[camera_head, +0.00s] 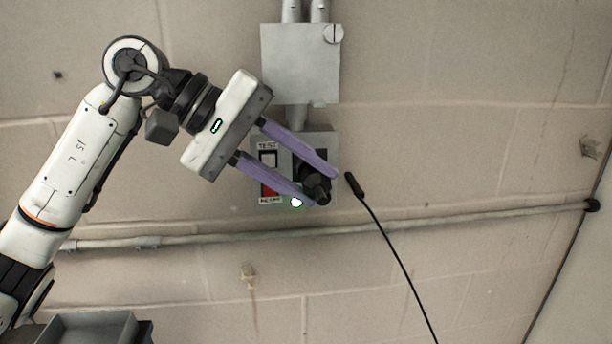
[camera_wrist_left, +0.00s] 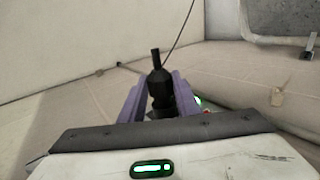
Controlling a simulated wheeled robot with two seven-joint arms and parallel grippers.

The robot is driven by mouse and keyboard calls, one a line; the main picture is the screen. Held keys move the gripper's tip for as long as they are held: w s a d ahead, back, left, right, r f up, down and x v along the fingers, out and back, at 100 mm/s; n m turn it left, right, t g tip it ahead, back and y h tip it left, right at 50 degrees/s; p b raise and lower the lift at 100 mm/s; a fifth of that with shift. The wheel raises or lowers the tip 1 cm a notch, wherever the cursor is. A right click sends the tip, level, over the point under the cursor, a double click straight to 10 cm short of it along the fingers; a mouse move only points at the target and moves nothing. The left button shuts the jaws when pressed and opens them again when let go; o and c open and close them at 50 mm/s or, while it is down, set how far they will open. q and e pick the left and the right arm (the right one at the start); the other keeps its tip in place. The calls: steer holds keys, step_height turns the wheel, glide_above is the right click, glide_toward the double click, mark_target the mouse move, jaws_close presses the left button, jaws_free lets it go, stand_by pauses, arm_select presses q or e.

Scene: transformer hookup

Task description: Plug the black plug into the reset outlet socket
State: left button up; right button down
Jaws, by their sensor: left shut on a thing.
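The reset outlet (camera_head: 324,142) is a grey wall box with a white TEST button, a red button below it and a lit green light. Its dark socket face is partly hidden behind my purple fingers. My left gripper (camera_head: 318,190) is in front of the outlet, shut on the black plug (camera_head: 317,187). In the left wrist view the plug (camera_wrist_left: 160,92) stands between the fingers (camera_wrist_left: 161,98), its narrow end pointing away from the wrist. I cannot tell whether the plug touches the socket. My right gripper is not in view.
A thin black cable (camera_head: 398,255) hangs below a short black end piece, right of the fingers. A grey junction box (camera_head: 300,62) sits above the outlet. A pipe (camera_head: 420,219) crosses the block wall below. A grey tray (camera_head: 88,328) is at lower left.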

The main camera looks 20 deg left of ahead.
mark_target(317, 193)
arm_select(q)
steer(key=shift+w+a+p, duration=0.3)
steer(key=shift+w+a, duration=0.05)
steer(key=shift+w, duration=0.4)
steer(key=o, duration=1.1)
steer(key=shift+w, duration=0.1)
steer(key=shift+o, duration=0.2)
steer(key=shift+s+d+f+b, duration=0.1)
steer(key=shift+s+d+b, duration=0.2)
steer(key=shift+s, duration=0.35)
steer(key=shift+s+d+f+b, duration=0.1)
steer(key=shift+s+d+b, duration=0.1)
steer(key=shift+s+b, duration=0.3)
steer(key=shift+s+d+r+b, duration=0.15)
steer(key=shift+s+d, duration=0.1)
steer(key=shift+s, duration=0.4)
steer(key=shift+s+d+b, duration=0.15)
steer(key=shift+s+d, duration=0.1)
steer(key=shift+s, duration=0.35)
